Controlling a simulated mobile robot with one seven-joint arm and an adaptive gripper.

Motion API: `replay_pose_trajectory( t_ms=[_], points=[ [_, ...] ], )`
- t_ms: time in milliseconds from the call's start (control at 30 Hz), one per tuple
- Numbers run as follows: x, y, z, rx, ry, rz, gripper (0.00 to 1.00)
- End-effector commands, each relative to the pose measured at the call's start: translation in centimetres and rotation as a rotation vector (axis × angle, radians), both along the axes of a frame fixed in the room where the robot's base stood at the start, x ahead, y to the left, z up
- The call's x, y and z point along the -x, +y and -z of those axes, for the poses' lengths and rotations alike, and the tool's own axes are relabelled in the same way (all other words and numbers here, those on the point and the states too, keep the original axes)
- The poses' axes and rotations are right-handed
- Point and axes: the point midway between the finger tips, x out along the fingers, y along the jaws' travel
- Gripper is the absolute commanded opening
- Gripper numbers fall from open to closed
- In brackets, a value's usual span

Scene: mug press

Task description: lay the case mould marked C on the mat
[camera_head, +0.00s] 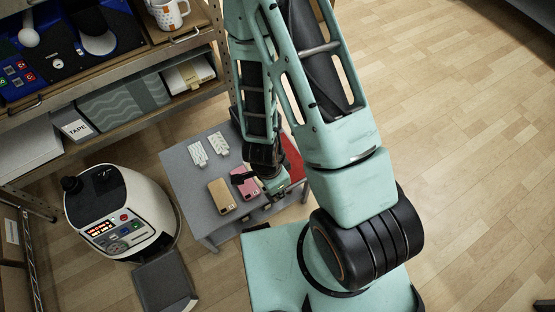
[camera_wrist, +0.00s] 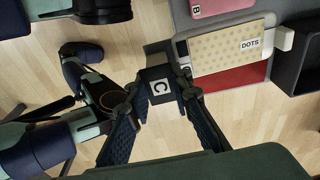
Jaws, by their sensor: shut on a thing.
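In the wrist view, a dark block with a white label marked C (camera_wrist: 160,87) is held between the two fingers of my gripper (camera_wrist: 160,98). It is clear of the surface beside it, with wood floor showing around it. In the head view, my gripper (camera_head: 275,188) is at the right side of the low grey table; the held mould cannot be made out there. A red mat (camera_head: 293,158) shows behind my gripper, partly hidden by my arm. In the wrist view, a red area (camera_wrist: 230,80) shows beside a dotted cream piece labelled DOTS (camera_wrist: 222,48).
On the grey table (camera_head: 185,185) lie a gold case (camera_head: 221,195), a pink case (camera_head: 243,181) and two white pieces (camera_head: 198,153). A white machine (camera_head: 125,215) stands at left. Shelves (camera_head: 110,115) rise behind. In the wrist view, a dark tray (camera_wrist: 293,62) is at right.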

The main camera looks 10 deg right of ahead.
Motion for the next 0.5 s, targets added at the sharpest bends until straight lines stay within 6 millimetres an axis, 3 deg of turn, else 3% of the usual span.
replay_pose_trajectory(
  t_ms=[167, 500],
  points=[
    [0.6, -0.5, 0.0, 0.0, -0.002, 0.024, 0.0],
    [-2.5, -1.0, 1.4, -0.002, -0.005, 0.026, 0.0]
  ],
)
